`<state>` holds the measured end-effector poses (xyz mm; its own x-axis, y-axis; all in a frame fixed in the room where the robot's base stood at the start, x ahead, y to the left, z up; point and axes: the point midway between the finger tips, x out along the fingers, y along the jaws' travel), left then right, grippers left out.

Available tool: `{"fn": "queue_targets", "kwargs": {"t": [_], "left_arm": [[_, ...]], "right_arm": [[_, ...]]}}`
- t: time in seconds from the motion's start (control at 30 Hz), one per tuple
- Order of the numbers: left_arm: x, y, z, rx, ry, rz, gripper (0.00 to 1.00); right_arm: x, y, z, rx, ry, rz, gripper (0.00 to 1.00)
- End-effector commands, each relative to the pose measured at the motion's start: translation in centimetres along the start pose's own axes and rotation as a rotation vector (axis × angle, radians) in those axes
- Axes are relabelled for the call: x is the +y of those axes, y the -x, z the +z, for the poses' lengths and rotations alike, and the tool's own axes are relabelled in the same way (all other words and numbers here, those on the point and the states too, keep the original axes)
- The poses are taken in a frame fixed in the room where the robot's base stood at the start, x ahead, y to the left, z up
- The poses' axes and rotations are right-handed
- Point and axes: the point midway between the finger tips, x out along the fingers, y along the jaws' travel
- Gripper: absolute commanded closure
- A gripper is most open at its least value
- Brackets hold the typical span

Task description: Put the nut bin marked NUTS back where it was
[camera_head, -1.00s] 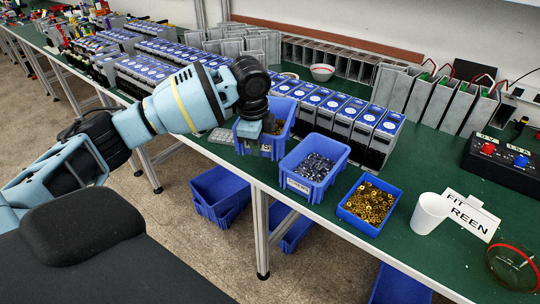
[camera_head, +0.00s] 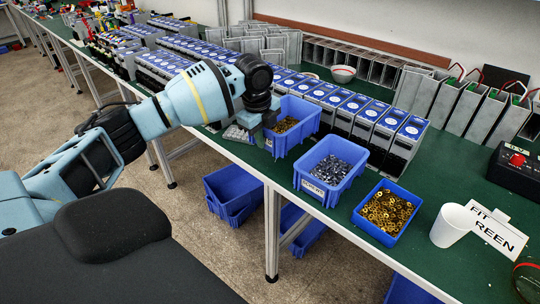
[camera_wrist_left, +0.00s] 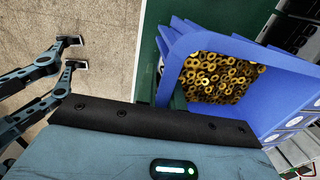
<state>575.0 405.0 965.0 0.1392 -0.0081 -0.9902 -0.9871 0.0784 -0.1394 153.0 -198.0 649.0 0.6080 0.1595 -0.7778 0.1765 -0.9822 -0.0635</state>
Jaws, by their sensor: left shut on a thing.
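A blue bin (camera_head: 305,131) of brass ring-shaped pieces stands at the left of a row of three bins. Its label is too small and hidden to read. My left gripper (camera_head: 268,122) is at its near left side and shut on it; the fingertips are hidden. In the left wrist view the same bin (camera_wrist_left: 182,48) is close, with the brass pieces inside. I cannot tell whether its base touches the table. My right gripper (camera_wrist_left: 72,52) appears at the left of the wrist view, open and empty over the floor.
A blue bin of silver pieces (camera_head: 312,187) stands just right of it, then a shallower bin of brass pieces (camera_head: 370,229) and a white cup (camera_head: 451,226). Blue-topped modules (camera_head: 385,130) stand close behind. Blue bins (camera_head: 232,190) sit below the table.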

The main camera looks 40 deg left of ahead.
Motion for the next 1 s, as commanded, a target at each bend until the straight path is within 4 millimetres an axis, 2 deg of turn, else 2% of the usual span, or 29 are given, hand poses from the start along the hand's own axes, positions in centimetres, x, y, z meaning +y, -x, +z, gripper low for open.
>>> {"fn": "queue_targets", "kwargs": {"t": [0.1,0.37,0.6,0.7,1.0], "left_arm": [[0.1,-1.3,0.0,0.0,0.001,-0.003,1.0],[0.2,-2.0,0.0,0.0,0.002,-0.005,1.0],[0.7,-5.5,0.0,-0.001,0.002,-0.002,1.0],[0.8,-6.3,0.0,0.0,0.001,-0.004,1.0],[0.8,-6.6,0.0,0.0,0.001,-0.006,1.0]], "right_arm": [[0.0,0.0,0.3,-0.005,0.0,0.0,0.64],[-0.1,0.1,0.6,-0.012,-0.001,-0.001,0.64],[-0.1,0.1,1.1,-0.02,-0.002,-0.002,0.64],[-0.1,0.1,1.1,-0.02,-0.002,-0.002,0.64],[-0.1,0.0,0.8,-0.014,-0.002,-0.001,0.64]]}}
